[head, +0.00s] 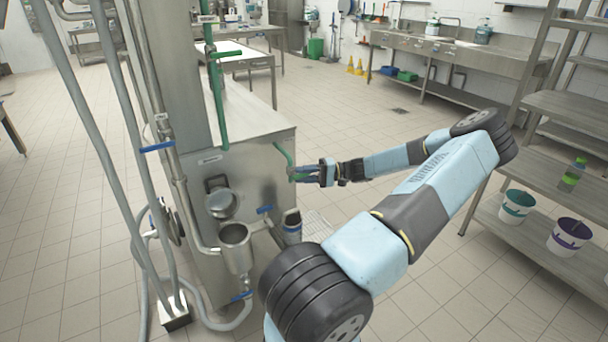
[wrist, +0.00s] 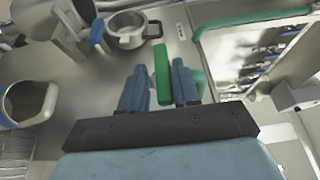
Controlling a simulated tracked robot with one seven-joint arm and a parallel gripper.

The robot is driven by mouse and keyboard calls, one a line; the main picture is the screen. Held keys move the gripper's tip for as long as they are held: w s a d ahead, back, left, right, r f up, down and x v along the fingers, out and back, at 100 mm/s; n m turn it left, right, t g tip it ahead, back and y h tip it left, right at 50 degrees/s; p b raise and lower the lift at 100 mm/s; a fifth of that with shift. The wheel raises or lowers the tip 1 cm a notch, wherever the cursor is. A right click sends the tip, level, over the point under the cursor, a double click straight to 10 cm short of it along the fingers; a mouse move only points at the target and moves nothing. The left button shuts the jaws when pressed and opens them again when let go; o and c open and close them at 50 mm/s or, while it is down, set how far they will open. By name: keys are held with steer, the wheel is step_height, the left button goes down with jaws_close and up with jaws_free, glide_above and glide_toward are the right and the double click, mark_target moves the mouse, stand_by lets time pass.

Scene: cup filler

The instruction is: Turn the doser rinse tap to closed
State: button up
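A green tap handle (wrist: 162,76) lies between the two blue fingers of my gripper (wrist: 157,74) in the wrist view. The fingers are spread, one on each side of it. A gap shows on the left finger's side; the right finger is close to the handle, and contact cannot be told. In the head view my gripper (head: 302,174) is at the steel machine's front panel (head: 250,165), just below a bent green pipe (head: 283,153). The fingers largely hide the handle there. No readable label shows which tap this is.
Blue levers (head: 157,147) (head: 264,209) and a steel funnel cup (head: 235,236) are on the machine left of my gripper. A steel jug (head: 292,226) hangs below it. Another green lever (head: 228,54) is higher up. Shelves (head: 545,185) with buckets stand right.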

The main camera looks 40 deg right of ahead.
steer(key=shift+o, duration=1.3)
steer(key=shift+r, duration=0.1)
steer(key=v, duration=1.3)
steer(key=shift+s+d, duration=0.25)
steer(key=shift+d, duration=0.05)
